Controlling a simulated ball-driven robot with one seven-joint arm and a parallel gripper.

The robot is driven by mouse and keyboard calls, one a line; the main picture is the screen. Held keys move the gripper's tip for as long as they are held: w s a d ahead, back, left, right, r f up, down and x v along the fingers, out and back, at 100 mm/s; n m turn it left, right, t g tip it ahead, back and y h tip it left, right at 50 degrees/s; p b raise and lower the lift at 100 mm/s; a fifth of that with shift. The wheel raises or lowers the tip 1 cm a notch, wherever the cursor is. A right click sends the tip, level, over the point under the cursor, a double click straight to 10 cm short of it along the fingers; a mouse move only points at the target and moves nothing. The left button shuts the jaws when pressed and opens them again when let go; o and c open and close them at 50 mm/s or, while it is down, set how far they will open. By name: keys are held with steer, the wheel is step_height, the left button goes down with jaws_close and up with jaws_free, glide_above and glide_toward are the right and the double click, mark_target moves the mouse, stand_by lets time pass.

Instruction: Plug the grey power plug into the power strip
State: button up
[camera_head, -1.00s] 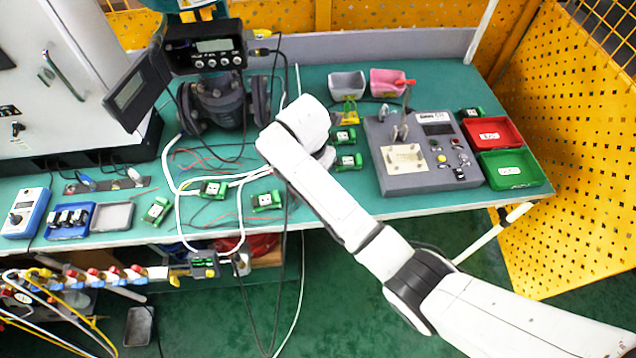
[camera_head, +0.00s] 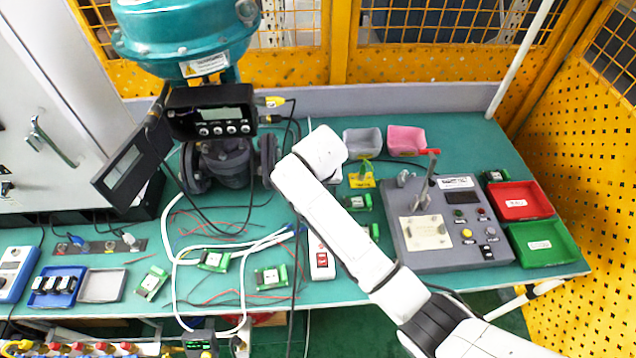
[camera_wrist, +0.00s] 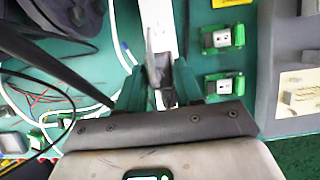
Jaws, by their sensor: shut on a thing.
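In the wrist view my gripper (camera_wrist: 159,88) is shut on the grey power plug (camera_wrist: 156,66), which shows as a small dark grey piece between the two green fingers. The white power strip (camera_wrist: 160,16) runs away from me just beyond and below the plug. I cannot tell whether plug and strip touch. In the head view the strip's near end, with red switches (camera_head: 321,262), shows left of my white arm. The rest of the strip, my gripper and the plug are hidden behind the arm there.
A grey control box (camera_head: 440,262) stands right of my arm, with red (camera_head: 522,203) and green (camera_head: 545,245) trays beyond. Small green modules (camera_head: 268,279) and white cables lie left of the strip. A dark valve body (camera_head: 222,170) with a positioner stands at the back left.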

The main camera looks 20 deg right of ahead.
steer(key=shift+f, duration=1.2)
step_height(320, 180, down, 3)
steer(key=b, duration=0.3)
steer(key=shift+r, duration=0.2)
steer(key=shift+f+b, duration=0.8)
steer(key=shift+f, duration=0.45)
steer(key=shift+f, duration=0.2)
steer(key=shift+p, duration=0.9)
steer(key=shift+s+f, duration=0.1)
steer(key=shift+f, duration=0.45)
stand_by(0.8)
steer(key=o, duration=1.5)
steer(key=shift+r, duration=0.1)
steer(key=shift+r, duration=0.1)
